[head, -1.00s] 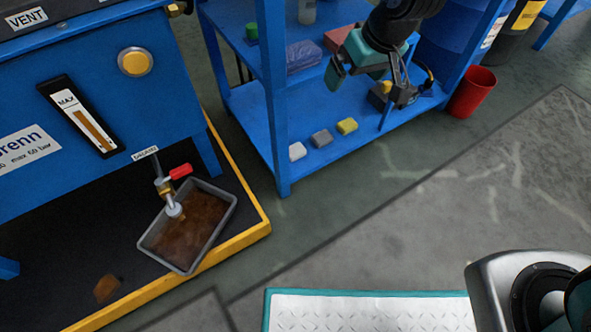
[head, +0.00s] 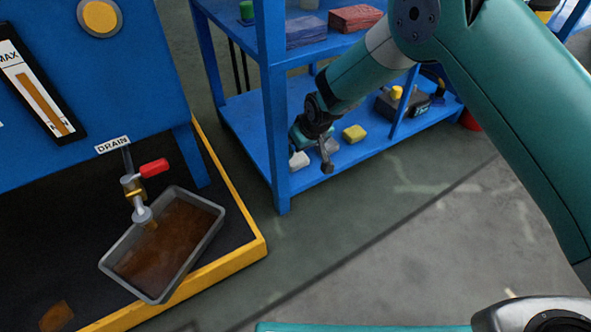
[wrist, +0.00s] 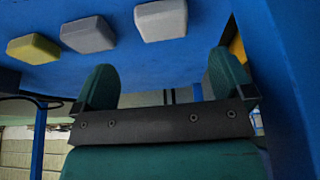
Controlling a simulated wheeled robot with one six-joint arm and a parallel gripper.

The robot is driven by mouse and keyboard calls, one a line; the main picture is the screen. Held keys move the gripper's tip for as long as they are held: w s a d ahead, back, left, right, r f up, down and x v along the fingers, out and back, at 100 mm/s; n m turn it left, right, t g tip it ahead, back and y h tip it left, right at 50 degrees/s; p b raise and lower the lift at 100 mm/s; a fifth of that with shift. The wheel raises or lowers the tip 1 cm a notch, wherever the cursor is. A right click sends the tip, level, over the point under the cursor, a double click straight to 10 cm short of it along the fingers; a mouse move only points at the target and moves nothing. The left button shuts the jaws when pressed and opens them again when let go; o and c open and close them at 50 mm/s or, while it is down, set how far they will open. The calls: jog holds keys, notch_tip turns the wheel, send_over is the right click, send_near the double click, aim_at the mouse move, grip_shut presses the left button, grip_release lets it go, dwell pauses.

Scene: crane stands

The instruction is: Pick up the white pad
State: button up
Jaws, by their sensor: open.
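The white pad (head: 299,160) lies on the lower shelf of the blue rack in the head view, near the left front post and partly beside my gripper. In the wrist view the white pad (wrist: 161,19) is at the top middle, beyond the fingertips and apart from them. My gripper (head: 318,147) is at the front of the lower shelf, in front of the grey pad (head: 329,146). In the wrist view my gripper (wrist: 165,78) shows two teal fingers spread wide, with nothing between them.
A grey pad (wrist: 88,34) and a yellow pad (wrist: 33,48) lie in a row beside the white one. The rack's blue post (head: 276,130) stands close left of my gripper. A drain tray (head: 165,245) is at left.

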aim_at(296, 158)
jog(key=b+x, duration=0.1)
jog(key=x, duration=0.1)
jog(key=shift+w+a+f, duration=0.1)
jog(key=shift+w+f, duration=0.05)
jog(key=shift+f, duration=0.2)
jog(key=b+x, duration=0.5)
jog(key=b, duration=0.1)
jog(key=shift+a+f, duration=0.15)
jog(key=shift+a, duration=0.05)
jog(key=shift+c, duration=0.2)
jog(key=c, duration=1)
